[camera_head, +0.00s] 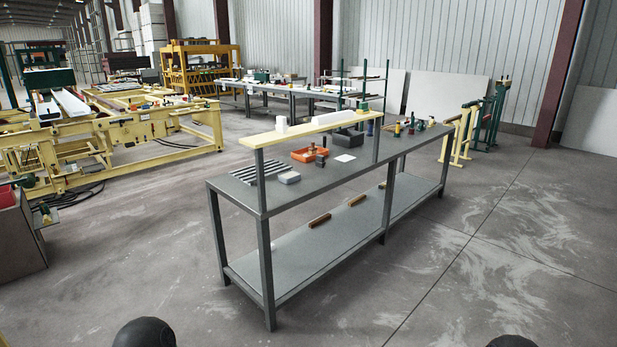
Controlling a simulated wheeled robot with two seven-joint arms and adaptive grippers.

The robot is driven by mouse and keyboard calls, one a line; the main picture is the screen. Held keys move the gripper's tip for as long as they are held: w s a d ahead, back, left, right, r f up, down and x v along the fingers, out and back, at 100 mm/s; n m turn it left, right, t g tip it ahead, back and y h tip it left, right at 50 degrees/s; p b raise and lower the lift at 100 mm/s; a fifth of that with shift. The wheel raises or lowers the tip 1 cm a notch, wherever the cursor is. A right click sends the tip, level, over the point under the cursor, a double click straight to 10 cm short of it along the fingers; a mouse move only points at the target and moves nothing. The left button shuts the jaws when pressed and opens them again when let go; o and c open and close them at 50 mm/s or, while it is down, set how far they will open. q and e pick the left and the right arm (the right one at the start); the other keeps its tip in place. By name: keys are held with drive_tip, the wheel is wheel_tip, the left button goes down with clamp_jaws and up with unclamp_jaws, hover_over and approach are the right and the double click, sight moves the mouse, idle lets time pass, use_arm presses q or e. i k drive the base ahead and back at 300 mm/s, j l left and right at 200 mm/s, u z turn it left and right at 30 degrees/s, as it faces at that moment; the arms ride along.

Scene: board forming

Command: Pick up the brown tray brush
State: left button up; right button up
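Two small brown elongated objects lie on the lower shelf (290,262) of the grey workbench: a nearer brown block (319,220) and a farther brown block (357,200). Both have a brush-like shape, but they are too small for me to make out bristles or tell which is the tray brush. Neither gripper is in view. Only two dark rounded parts, likely my own arms, show at the bottom edge, well short of the bench.
Bench legs flank the lower shelf. The floor in front is clear. Yellow machinery (130,150) stands at the left.

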sight(312, 150)
drive_tip(key=i+j+u, duration=0.5)
drive_tip(key=i+u, duration=0.7)
drive_tip(key=i+l+u, duration=0.15)
drive_tip(key=i+u, duration=0.25)
drive_tip(key=i, duration=2.85)
drive_tip(key=i+z, duration=0.15)
drive_tip(key=i, duration=0.5)
drive_tip(key=i+j, duration=0.15)
drive_tip(key=i, duration=0.45)
drive_tip(key=i+l+z, duration=0.25)
drive_tip(key=i+z, duration=0.25)
drive_tip(key=i+l+z, duration=0.1)
drive_tip(key=i+z, duration=0.2)
drive_tip(key=z, duration=0.15)
drive_tip(key=i+z, duration=0.5)
drive_tip(key=i+j+z, duration=0.2)
drive_tip(key=z, duration=0.25)
drive_tip(key=i+l+z, duration=0.1)
drive_tip(key=i+z, duration=0.35)
drive_tip(key=i+j+z, duration=0.1)
drive_tip(key=i+z, duration=0.3)
drive_tip(key=i, duration=0.15)
drive_tip(key=i+j+z, duration=0.25)
drive_tip(key=i+z, duration=0.2)
drive_tip(key=i+j+z, duration=0.4)
drive_tip(key=i, duration=0.1)
